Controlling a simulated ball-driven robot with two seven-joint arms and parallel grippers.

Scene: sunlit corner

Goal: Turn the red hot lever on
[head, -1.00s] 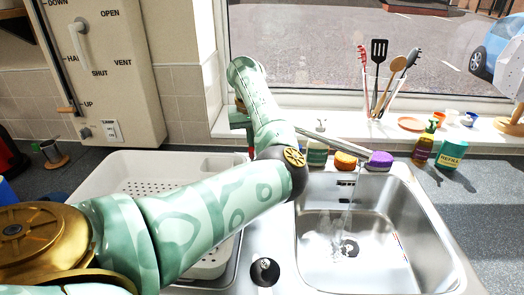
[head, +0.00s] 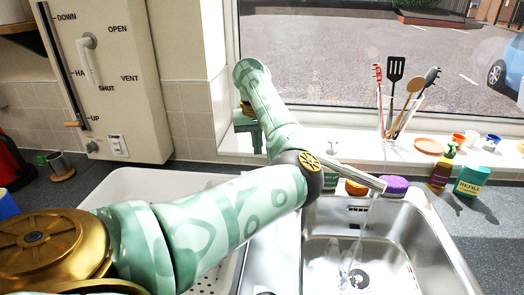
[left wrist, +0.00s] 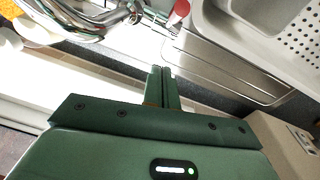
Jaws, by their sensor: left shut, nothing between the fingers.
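The tap's metal spout (head: 345,178) reaches over the sink from behind my left arm, and a stream of water (head: 362,225) falls from it. The red lever (left wrist: 178,12) shows in the left wrist view at the top, beside the chrome tap body (left wrist: 125,10); in the head view my arm hides it. My left gripper (left wrist: 161,72) is shut and empty, its fingers pointing towards the lever with a gap between. In the head view the gripper (head: 257,135) is partly hidden behind its arm. My right gripper is not in view.
The steel sink (head: 420,235) is at the right, with a white draining tray (head: 105,190) at the left. An orange item (head: 355,187), a purple sponge (head: 394,185) and bottles (head: 442,167) stand behind the sink. A utensil jar (head: 393,120) stands on the windowsill.

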